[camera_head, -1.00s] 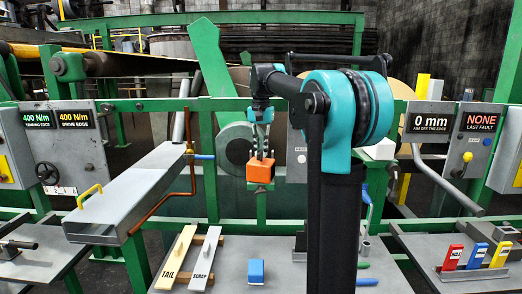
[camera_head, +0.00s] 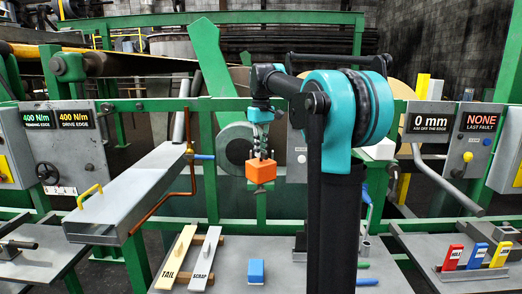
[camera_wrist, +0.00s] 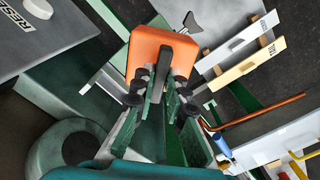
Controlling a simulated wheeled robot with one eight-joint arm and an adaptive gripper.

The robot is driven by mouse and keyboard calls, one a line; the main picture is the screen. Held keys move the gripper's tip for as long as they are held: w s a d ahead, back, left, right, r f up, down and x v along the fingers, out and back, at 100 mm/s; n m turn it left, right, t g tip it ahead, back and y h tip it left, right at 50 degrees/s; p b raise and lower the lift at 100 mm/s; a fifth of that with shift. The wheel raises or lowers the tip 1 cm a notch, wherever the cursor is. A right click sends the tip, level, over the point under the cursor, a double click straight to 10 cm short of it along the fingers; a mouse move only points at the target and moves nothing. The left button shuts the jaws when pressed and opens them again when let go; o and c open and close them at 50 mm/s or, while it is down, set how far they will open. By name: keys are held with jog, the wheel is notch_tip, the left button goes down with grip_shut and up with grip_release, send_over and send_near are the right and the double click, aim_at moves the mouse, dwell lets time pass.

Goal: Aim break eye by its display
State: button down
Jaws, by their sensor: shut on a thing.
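My gripper (camera_head: 259,150) points down in the middle of the head view and is shut on an orange block (camera_head: 261,171). In the wrist view the fingers (camera_wrist: 160,92) close on a dark grey upright part at the orange block (camera_wrist: 143,48). The block hangs in front of the green frame, above the front table; whether it touches anything behind it is hard to tell. I cannot tell for sure whether the orange block is the break eye.
A "NONE, LAST FAULT" display (camera_head: 480,122) is right of it. A grey chute (camera_head: 140,200) with a yellow handle is at left; red, blue and yellow tags (camera_head: 477,256) stand at right.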

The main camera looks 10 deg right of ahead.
jog(key=n, duration=0.5)
jog(key=shift+n, duration=2.5)
jog(key=c, duration=1.5)
grip_release()
jog(key=shift+c, duration=0.2)
notch_tip(320, 180, up, 12)
